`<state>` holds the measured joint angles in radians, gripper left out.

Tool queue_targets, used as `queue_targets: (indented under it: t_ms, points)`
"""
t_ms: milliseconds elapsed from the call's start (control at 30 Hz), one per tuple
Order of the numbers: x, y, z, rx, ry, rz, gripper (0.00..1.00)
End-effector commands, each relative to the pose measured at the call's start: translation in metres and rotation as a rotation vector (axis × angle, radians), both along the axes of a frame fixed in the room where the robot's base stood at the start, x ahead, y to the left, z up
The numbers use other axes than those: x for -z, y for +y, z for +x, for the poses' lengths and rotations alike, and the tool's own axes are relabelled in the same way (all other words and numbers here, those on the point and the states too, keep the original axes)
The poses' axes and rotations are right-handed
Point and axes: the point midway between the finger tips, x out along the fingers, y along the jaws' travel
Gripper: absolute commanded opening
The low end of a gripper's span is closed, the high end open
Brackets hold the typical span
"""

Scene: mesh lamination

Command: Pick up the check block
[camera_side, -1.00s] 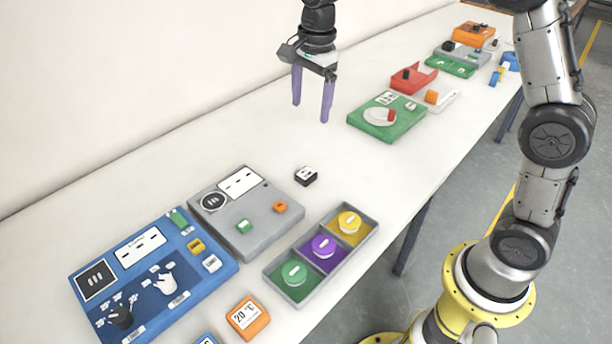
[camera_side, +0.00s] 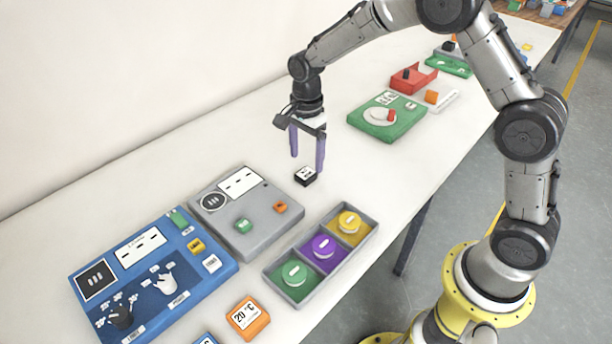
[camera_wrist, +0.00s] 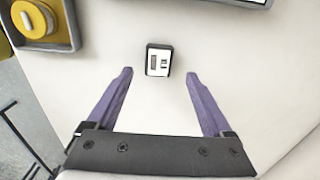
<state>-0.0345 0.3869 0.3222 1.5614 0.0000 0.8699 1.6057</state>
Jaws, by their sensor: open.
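The check block (camera_side: 306,176) is a small black block with a white marked top face. It lies on the white table, right of the grey panel. In the wrist view the check block (camera_wrist: 158,60) sits ahead of the fingertips and centred between them. My gripper (camera_side: 307,162) is open and empty, with two purple fingers pointing down close above and behind the block. In the wrist view my gripper (camera_wrist: 160,74) has its fingers wide apart, one on each side of the block's line. No contact with the block shows.
The grey panel (camera_side: 262,228) and the three-bin tray (camera_side: 312,262) with green, purple and yellow round pieces stand nearby. A blue board (camera_side: 205,283) is at the left front. A green tray (camera_side: 375,129) lies farther back. Table around the block is clear.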

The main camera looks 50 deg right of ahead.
Motion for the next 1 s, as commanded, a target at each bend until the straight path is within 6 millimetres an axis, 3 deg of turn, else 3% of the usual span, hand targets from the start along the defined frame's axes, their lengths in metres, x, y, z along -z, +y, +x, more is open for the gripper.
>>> queue_targets:
  t_ms: [233,567,1000]
  points:
    - [0.035,0.005,-0.003,-0.001,0.004,0.0,0.85]
    - [0.042,0.004,-0.003,0.0,0.001,0.0,0.85]
    - [0.041,0.004,-0.002,0.0,0.001,0.0,0.08]
